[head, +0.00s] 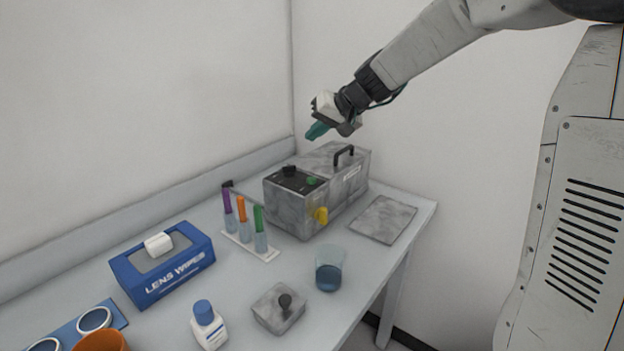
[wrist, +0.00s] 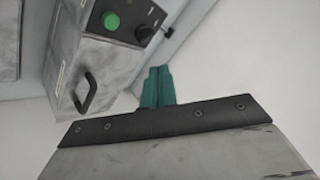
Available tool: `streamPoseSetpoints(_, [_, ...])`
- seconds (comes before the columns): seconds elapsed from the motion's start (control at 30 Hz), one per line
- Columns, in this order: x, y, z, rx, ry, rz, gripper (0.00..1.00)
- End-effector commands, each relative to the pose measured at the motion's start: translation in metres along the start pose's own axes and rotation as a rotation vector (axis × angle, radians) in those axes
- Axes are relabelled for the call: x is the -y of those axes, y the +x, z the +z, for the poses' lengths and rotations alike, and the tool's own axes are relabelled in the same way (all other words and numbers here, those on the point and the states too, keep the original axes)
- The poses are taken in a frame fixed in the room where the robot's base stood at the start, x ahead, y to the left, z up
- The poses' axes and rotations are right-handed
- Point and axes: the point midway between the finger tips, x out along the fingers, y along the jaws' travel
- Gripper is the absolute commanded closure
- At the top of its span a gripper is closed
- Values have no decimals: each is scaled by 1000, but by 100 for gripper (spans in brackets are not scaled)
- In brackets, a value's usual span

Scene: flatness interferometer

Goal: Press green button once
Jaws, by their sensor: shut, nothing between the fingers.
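The green button (head: 313,181) is a small round button on the black panel on top of the grey interferometer box (head: 345,188). In the wrist view the button (wrist: 111,21) shows at the upper left, beside a black knob on the same panel. My gripper (head: 313,133) has teal fingers and is shut with nothing in it. It is in the air above the back of the box, apart from the button. The wrist view shows the teal fingertips (wrist: 158,72) close together. Nothing covers the button in either view.
A black handle (head: 344,152) stands on the box top, and a black knob (head: 289,170) sits by the button. A rack with tubes (head: 250,246), a beaker (head: 329,268) and a wipes box (head: 162,265) stand in front and left.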

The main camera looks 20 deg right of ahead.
Motion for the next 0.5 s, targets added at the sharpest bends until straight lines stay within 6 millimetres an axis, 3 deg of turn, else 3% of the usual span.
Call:
streamPoseSetpoints(0.27, [-2, 2, 2, 2, 2, 0, 100])
streamPoseSetpoints(0.5, [-16, 21, 17, 5, 3, 1, 100])
